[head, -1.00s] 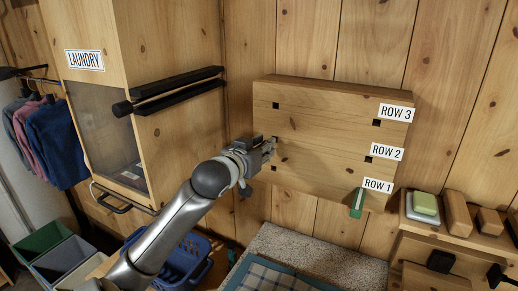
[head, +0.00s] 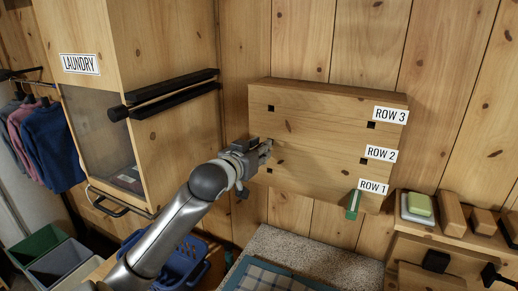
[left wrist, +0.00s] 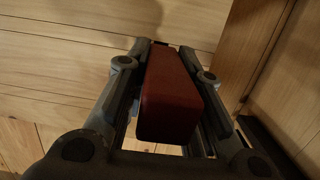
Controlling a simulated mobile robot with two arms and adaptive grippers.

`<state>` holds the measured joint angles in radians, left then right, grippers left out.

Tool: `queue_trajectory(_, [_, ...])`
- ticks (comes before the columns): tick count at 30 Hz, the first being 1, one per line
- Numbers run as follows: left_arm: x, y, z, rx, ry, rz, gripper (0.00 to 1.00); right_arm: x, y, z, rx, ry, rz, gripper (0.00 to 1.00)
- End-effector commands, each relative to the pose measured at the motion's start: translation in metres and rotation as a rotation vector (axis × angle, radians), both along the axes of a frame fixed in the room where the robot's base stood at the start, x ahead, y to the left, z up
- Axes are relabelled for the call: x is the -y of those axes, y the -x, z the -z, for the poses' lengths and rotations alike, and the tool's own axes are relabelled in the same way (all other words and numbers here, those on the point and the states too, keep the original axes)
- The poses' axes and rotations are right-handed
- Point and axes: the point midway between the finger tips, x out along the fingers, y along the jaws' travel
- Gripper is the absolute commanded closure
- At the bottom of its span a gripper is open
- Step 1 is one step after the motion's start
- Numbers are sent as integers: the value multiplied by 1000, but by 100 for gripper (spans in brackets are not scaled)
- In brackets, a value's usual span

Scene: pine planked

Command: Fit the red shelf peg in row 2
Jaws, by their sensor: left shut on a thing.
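The red shelf peg (left wrist: 170,98) lies lengthwise between the fingers of my left gripper (left wrist: 165,80) in the left wrist view, its far end toward pale wood planks. In the head view my left gripper (head: 268,146) is shut at the left side of the wooden board (head: 315,137), at row 2 height, and the peg cannot be made out there. The row 2 label (head: 381,153) is at the right edge, with a dark square hole (head: 363,160) beside it. The left row 2 hole is hidden by the gripper. Whether the peg tip is in it, I cannot tell.
A green peg (head: 353,204) sticks out at row 1 on the right. The laundry cabinet (head: 170,150) with black rails stands left of the board. A blue basket (head: 180,262) is below my left arm. A shelf with blocks (head: 450,212) is at right.

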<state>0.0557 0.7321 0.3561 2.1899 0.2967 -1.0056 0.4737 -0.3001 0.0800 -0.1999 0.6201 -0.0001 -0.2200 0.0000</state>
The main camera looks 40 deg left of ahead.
Motion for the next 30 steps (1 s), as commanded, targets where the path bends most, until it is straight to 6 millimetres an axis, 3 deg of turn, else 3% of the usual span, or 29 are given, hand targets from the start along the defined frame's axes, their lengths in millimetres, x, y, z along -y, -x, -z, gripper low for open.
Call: queue_trajectory(30, [0,0,0,1,0,0,100,0,0,-5,0,0,0,54])
